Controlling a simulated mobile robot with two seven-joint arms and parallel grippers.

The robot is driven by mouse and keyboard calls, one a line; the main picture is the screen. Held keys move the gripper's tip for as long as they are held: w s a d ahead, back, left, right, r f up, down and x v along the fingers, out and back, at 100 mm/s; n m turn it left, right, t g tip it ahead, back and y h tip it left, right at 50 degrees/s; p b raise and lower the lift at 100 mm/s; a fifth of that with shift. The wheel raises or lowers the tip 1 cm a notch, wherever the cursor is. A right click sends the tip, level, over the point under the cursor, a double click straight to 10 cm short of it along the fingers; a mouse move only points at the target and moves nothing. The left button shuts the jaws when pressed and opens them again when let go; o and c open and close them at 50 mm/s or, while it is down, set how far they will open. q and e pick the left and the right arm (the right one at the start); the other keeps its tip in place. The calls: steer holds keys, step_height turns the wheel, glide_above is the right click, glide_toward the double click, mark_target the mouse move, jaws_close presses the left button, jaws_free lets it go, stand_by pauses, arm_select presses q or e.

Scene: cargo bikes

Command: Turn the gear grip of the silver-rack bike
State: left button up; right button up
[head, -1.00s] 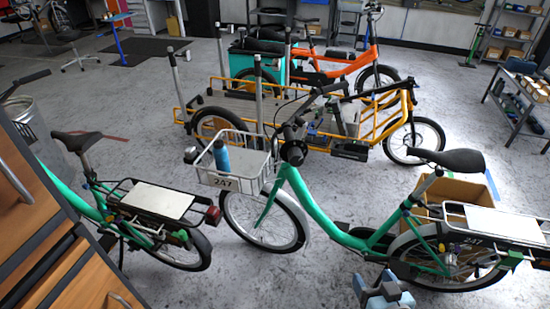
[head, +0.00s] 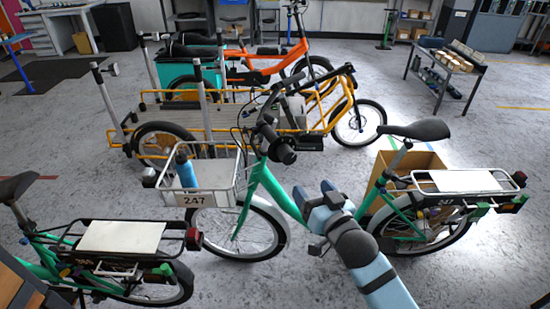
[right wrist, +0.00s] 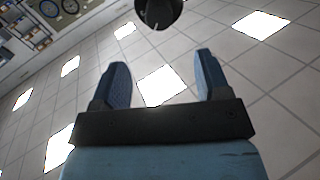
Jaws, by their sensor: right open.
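The green bike (head: 288,197) numbered 247, with a silver wire front rack (head: 214,172), stands upright in the middle of the head view. Its black handlebar grip (head: 286,154) points toward me; I cannot make out the gear grip separately. My right gripper (head: 315,193) is open and empty, its blue fingers pointing up, below and slightly right of this grip and apart from it. In the right wrist view, a dark round end (right wrist: 158,12), apparently the grip, shows at the top, beyond the open fingers (right wrist: 160,80). My left gripper is out of view.
A blue bottle (head: 186,170) stands in the rack. Another green bike (head: 100,255) is at the left front. A yellow cargo bike (head: 345,112) and an orange one (head: 268,66) stand behind. A cardboard box (head: 425,163) is at the right. Floor is clear at far right.

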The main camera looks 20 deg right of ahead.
mark_target(290, 160)
steer(key=w, duration=0.4)
steer(key=w+a+p, duration=0.1)
steer(key=w, duration=0.4)
steer(key=w+a, duration=0.1)
steer(key=w, duration=0.3)
steer(key=shift+w, duration=0.25)
steer(key=c, duration=0.9)
